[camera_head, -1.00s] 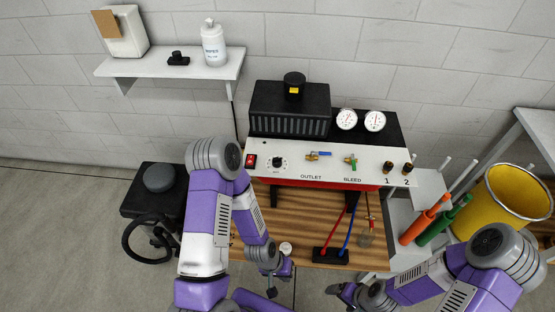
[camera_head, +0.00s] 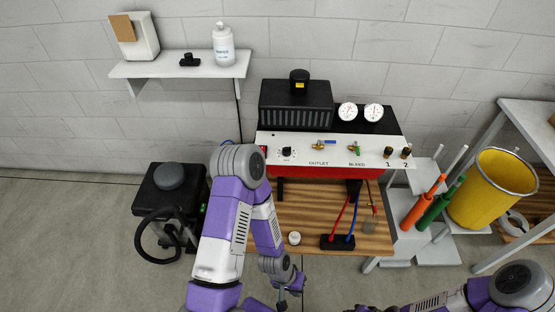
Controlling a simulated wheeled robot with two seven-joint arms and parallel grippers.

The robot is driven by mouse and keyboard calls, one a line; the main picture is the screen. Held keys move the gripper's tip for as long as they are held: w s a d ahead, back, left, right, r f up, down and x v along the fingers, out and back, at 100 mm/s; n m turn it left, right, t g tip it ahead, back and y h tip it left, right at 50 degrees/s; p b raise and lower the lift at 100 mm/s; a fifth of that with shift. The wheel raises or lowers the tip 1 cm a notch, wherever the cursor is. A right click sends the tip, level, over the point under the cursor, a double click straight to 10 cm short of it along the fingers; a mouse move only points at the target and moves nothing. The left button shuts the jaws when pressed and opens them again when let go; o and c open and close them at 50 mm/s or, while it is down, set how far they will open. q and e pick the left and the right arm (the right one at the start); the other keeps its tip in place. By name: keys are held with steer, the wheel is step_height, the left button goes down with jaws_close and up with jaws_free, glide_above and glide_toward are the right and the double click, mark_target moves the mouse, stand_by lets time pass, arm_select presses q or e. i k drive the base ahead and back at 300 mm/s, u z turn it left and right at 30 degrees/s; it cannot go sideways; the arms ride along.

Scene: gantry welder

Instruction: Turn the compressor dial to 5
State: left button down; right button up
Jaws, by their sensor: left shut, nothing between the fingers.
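The compressor (camera_head: 295,100) stands at the back of the wooden bench, with a white front panel (camera_head: 335,140). The dial (camera_head: 287,152) is a small black knob on the left part of that panel. Its pointer and marks are too small to read. My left gripper (camera_head: 283,303) is shut and empty at the bottom of the picture, well below and apart from the dial. My left elbow is close beside the panel's left end. My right gripper (camera_head: 358,308) barely shows at the bottom edge, so its fingers cannot be made out.
The panel also carries a blue outlet valve, a green bleed valve and two fittings. A black block (camera_head: 338,242) with red and blue hoses and a small white round item (camera_head: 294,238) are on the bench (camera_head: 310,210). A yellow bin (camera_head: 490,190) stands right.

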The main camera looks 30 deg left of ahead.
mark_target(286, 151)
steer(key=u, duration=1.9)
steer(key=i, duration=0.05)
steer(key=z, duration=1)
